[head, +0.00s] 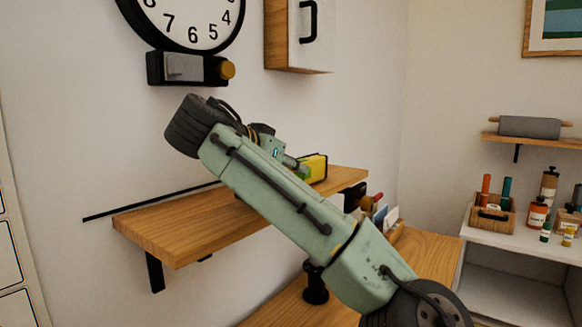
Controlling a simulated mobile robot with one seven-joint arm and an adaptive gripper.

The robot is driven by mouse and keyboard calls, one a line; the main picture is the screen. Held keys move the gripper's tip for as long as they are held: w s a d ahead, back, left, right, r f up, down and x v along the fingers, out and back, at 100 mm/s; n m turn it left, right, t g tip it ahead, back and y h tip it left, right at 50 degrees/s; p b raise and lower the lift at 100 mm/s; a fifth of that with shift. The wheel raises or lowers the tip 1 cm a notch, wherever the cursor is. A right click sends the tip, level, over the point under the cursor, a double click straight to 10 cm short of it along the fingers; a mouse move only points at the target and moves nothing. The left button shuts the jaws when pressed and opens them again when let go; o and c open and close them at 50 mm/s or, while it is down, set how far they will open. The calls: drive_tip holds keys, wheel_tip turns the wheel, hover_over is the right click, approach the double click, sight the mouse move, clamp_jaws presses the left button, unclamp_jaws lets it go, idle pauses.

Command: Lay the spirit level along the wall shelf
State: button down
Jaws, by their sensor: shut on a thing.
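The wooden wall shelf (190,225) runs from the left foreground toward the back right, with dark brackets below. A yellow block-like end with dark edges, which I take to be the spirit level (316,167), shows just past my forearm, over the far part of the shelf. My gripper (298,164) is mostly hidden behind my forearm. Its visible part meets the yellow piece, and it is shut on it. The rest of the level and the fingertips are hidden. I cannot tell whether the level touches the shelf.
A thin dark strip (150,202) runs along the shelf's back edge and past its left end. A clock (190,15), a black wall box (187,68) and a cabinet (298,35) hang above. A wooden worktop (425,255) lies below. The shelf's left part is bare.

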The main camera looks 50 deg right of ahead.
drive_tip(key=shift+f, duration=0.25)
drive_tip(key=c, duration=1.3)
unclamp_jaws()
wheel_tip(320, 180, up, 10)
drive_tip(key=shift+r, duration=0.1)
